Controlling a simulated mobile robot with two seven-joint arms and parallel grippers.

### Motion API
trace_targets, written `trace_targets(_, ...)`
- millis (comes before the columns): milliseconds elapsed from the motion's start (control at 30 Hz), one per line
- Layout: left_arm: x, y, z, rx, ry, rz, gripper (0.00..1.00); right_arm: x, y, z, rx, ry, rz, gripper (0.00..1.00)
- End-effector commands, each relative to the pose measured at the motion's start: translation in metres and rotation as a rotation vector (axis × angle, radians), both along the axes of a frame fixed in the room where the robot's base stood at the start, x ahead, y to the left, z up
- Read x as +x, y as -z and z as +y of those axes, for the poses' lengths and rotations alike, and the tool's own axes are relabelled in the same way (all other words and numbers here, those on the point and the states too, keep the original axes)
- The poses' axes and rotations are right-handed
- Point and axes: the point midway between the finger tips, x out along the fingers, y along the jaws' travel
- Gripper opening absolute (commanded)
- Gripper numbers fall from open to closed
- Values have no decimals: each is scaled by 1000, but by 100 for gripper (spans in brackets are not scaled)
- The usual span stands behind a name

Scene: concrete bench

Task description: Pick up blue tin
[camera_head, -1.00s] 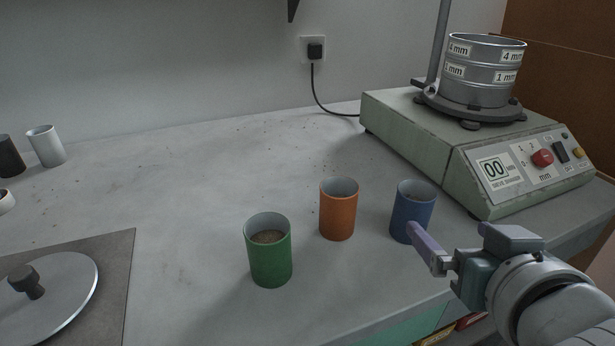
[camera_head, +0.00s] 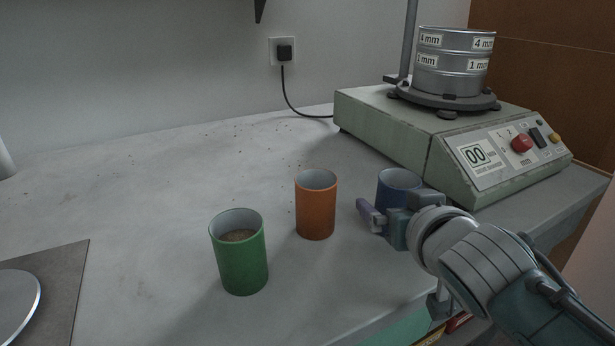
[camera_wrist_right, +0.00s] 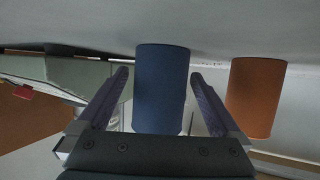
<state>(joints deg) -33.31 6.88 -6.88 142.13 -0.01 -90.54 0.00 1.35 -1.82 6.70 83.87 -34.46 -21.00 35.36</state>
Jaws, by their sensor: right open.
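The blue tin (camera_head: 396,182) stands upright on the bench at the right, and my right gripper hides its lower part in the head view. My right gripper (camera_head: 380,214) is open in front of it. In the right wrist view the blue tin (camera_wrist_right: 161,90) shows between the two open fingers of the right gripper (camera_wrist_right: 160,97), with a gap on each side. The left gripper is not in view.
An orange tin (camera_head: 316,206) stands just left of the blue tin, and a green tin (camera_head: 240,262) stands farther left and nearer. A sieve shaker (camera_head: 420,135) stands behind. The bench's left middle is clear.

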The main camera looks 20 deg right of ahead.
Motion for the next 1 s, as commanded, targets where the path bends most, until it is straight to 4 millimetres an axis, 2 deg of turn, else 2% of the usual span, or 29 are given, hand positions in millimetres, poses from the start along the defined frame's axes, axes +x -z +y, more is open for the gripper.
trace_targets(200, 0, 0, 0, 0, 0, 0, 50, 0, 0, 0, 0, 0, 0, 98)
trace_targets(1000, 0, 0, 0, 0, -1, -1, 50, 0, 0, 0, 2, -1, 1, 8)
